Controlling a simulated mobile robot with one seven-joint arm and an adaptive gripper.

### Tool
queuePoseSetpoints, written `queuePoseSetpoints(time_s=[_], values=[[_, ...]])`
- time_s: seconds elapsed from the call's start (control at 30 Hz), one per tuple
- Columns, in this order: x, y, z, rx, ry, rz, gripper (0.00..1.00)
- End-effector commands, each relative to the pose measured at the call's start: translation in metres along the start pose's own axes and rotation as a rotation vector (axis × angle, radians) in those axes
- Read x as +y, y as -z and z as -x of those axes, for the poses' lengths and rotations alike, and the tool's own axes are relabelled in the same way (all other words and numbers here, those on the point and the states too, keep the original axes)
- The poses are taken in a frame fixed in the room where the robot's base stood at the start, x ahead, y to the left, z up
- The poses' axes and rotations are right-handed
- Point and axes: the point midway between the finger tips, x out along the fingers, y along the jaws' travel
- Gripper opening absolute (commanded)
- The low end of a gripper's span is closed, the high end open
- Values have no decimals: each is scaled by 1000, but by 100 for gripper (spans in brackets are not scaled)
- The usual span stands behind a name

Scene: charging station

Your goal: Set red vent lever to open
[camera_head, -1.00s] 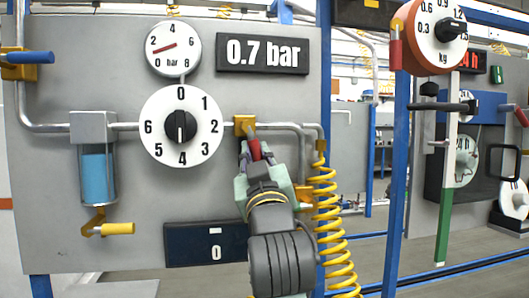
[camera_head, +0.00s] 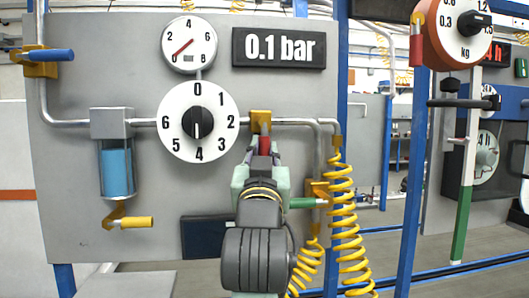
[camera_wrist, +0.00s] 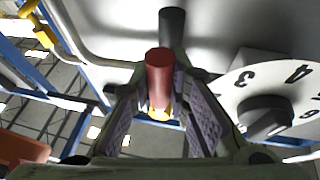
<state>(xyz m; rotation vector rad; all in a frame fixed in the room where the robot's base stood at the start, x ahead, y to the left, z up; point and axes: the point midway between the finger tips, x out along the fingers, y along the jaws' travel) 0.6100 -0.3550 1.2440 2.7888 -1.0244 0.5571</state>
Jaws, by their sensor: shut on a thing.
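The red vent lever (camera_head: 264,144) hangs from a yellow valve body (camera_head: 260,121) on the pipe, right of the white numbered dial. In the wrist view the red lever (camera_wrist: 159,78) stands between the two finger pads. My gripper (camera_head: 262,160) is shut on the lever, its green fingers on either side. In the wrist view my gripper (camera_wrist: 158,118) covers the lever's lower part. The pressure display (camera_head: 279,47) reads 0.1 bar, and the round gauge (camera_head: 188,44) has a red needle pointing low left, near 0.
A green-handled lever (camera_head: 303,203) on a yellow mount is close right of my gripper. Yellow coiled hoses (camera_head: 345,220) hang beyond it. The dial (camera_head: 198,121) is close to the left. A blue post and scale (camera_head: 458,28) stand at right.

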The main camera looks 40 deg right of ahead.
Motion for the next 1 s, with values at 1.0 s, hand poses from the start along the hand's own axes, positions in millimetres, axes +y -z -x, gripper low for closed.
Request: queuePoseSetpoints(time_s=[1.0], values=[[0,1,39,3,1,-1,37]])
